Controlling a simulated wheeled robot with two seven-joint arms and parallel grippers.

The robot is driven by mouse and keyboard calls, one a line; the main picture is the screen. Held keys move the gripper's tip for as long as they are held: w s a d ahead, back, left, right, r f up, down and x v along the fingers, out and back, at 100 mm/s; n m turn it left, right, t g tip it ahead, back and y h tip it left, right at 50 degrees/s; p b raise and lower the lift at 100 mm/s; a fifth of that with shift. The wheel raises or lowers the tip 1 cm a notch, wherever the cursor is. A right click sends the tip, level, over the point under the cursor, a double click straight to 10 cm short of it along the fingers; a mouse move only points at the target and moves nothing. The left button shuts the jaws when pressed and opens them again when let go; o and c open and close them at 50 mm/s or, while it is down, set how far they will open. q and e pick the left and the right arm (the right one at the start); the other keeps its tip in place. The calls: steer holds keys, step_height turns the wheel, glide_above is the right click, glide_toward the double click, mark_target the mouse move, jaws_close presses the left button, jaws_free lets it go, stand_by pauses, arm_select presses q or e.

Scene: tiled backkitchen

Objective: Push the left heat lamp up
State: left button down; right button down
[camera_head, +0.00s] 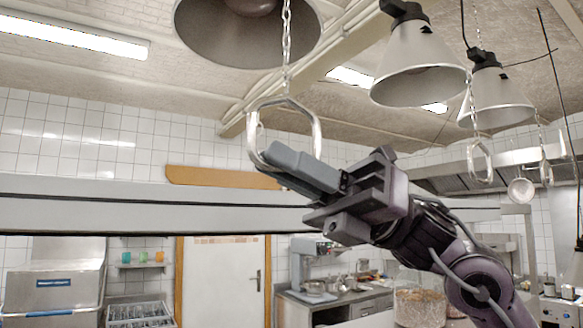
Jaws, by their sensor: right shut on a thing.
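The left heat lamp (215,40) is a wide metal cone at the top, partly cut off by the picture's upper edge. A chain (286,45) hangs in front of it down to a metal ring handle (252,135). My right gripper (283,168) reaches in from the lower right. Its fingers are shut on the lower part of the handle and hide some of it. My left gripper is not in view.
Two more heat lamps (418,70) hang at the right, with their own chains and ring handles (480,160). A long pale horizontal beam (120,205) crosses behind the gripper. A counter with kitchenware stands below.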

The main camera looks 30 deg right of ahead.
steer(key=c, duration=1.6)
jaws_free()
steer(key=shift+d+r, duration=0.15)
steer(key=shift+r, duration=0.25)
steer(key=shift+o, duration=0.5)
steer(key=shift+f, duration=0.1)
steer(key=shift+f, duration=0.1)
steer(key=shift+d+f+b, duration=0.25)
steer(key=shift+b, duration=0.2)
steer(key=b+v, duration=0.3)
steer(key=v, duration=0.4)
steer(key=shift+r+b, duration=0.2)
steer(key=shift+b, duration=0.2)
